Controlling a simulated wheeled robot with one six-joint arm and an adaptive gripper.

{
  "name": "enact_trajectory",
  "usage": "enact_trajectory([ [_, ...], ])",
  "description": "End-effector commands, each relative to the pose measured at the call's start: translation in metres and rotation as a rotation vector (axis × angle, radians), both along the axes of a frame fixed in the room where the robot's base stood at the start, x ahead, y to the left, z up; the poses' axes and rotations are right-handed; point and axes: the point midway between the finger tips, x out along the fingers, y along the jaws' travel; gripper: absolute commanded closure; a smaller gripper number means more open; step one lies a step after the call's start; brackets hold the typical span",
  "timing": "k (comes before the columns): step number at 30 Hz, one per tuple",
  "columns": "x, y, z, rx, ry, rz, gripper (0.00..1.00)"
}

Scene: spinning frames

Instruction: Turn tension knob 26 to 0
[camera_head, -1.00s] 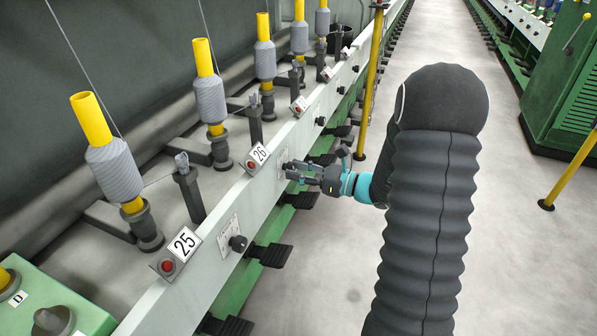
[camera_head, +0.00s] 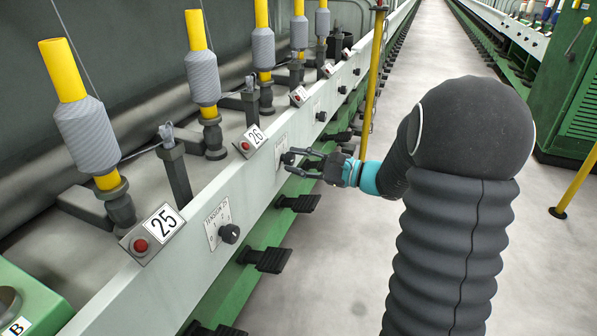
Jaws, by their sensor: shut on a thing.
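The number 26 plate (camera_head: 256,137) with a red button sits on the sloped top edge of the light machine rail. Below it, on the rail's front face, is tension knob 26 (camera_head: 288,158), a small dark knob in front of a pale dial plate (camera_head: 280,147). My gripper (camera_head: 291,161) reaches in from the right, its dark fingers shut around the knob. The fingers partly cover the knob, so its pointer and setting cannot be read.
The number 25 plate (camera_head: 165,221) and its tension knob (camera_head: 230,233) are nearer at lower left. Dark pedals (camera_head: 298,203) stick out below the rail. A yellow post (camera_head: 372,80) stands beyond my gripper. The grey aisle floor (camera_head: 330,260) is clear.

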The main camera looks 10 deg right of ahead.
Motion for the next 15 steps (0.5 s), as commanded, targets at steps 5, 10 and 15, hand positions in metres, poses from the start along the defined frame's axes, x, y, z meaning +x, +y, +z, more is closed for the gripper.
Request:
enact_trajectory([
  [5, 0.0002, 0.0001, -0.0006, -0.045, -0.062, 0.0, 1.0],
  [10, 0.0003, 0.0002, 0.0001, -0.067, -0.092, 0.0, 1.0],
  [15, 0.0003, 0.0002, 0.0007, -0.073, -0.101, 0.0, 1.0],
])
